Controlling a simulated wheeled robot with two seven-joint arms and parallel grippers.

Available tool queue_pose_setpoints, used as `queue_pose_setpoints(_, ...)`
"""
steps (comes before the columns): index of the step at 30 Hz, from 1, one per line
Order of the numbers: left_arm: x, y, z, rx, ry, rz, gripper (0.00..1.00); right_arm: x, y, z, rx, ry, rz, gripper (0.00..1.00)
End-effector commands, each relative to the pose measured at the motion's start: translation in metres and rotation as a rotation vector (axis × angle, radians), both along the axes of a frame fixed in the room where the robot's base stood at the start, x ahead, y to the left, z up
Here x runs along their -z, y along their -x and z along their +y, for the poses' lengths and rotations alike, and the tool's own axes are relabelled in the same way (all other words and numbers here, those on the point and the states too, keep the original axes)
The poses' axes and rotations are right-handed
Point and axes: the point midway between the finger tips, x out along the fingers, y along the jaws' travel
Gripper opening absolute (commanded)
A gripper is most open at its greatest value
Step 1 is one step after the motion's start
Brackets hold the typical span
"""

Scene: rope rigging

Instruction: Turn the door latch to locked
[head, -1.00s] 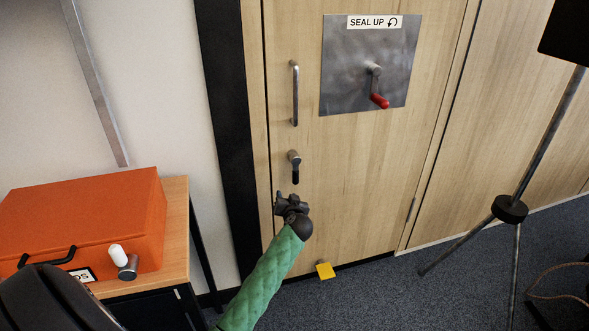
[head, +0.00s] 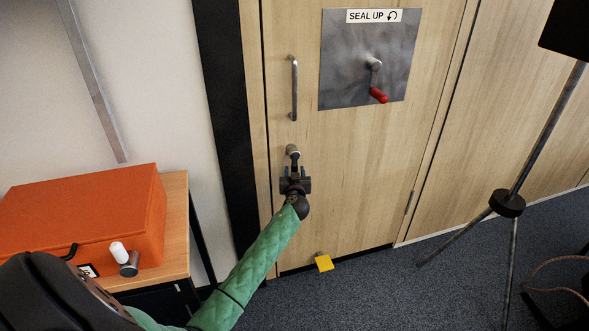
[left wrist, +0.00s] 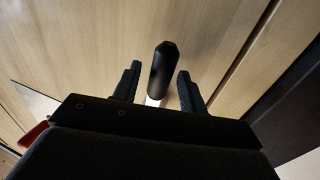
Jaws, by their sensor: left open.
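The door latch (head: 293,152) is a round metal boss with a dark lever hanging down, on the wooden door (head: 345,180) below the vertical pull handle. My left gripper (head: 295,172) is at the lever's lower end. In the left wrist view the black lever (left wrist: 162,68) stands between the two open fingers of my left gripper (left wrist: 158,88), with a visible gap on each side. The lever's lower part is hidden behind the gripper body. My right gripper is not in view.
A metal plate (head: 340,85) with a red-handled crank (head: 377,95) and a "SEAL UP" label is above right. The pull handle (head: 294,90) is just above the latch. An orange case (head: 90,215) sits on a side table at left. A tripod (head: 508,203) stands at right.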

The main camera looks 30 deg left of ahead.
Motion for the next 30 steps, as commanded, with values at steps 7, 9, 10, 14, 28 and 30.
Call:
queue_pose_setpoints(7,-0.0001,-0.0111,0.0075,0.0,0.0,0.0,0.42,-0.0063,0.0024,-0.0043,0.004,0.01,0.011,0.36)
queue_pose_setpoints(9,0.0002,-0.0114,0.0078,0.0,0.001,0.001,0.42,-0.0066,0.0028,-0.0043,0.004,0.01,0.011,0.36)
queue_pose_setpoints(10,0.0003,-0.0114,0.0078,0.0,0.001,0.001,0.42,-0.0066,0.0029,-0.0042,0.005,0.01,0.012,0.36)
queue_pose_setpoints(14,0.0003,-0.0112,0.0078,0.0,0.001,0.001,0.42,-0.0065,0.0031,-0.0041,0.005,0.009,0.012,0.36)
queue_pose_setpoints(28,0.0011,-0.011,0.0088,-0.001,0.002,-0.002,0.0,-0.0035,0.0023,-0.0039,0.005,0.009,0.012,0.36)
queue_pose_setpoints(30,0.0017,-0.011,0.0105,-0.001,0.006,-0.005,0.0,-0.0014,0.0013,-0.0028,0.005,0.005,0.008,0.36)
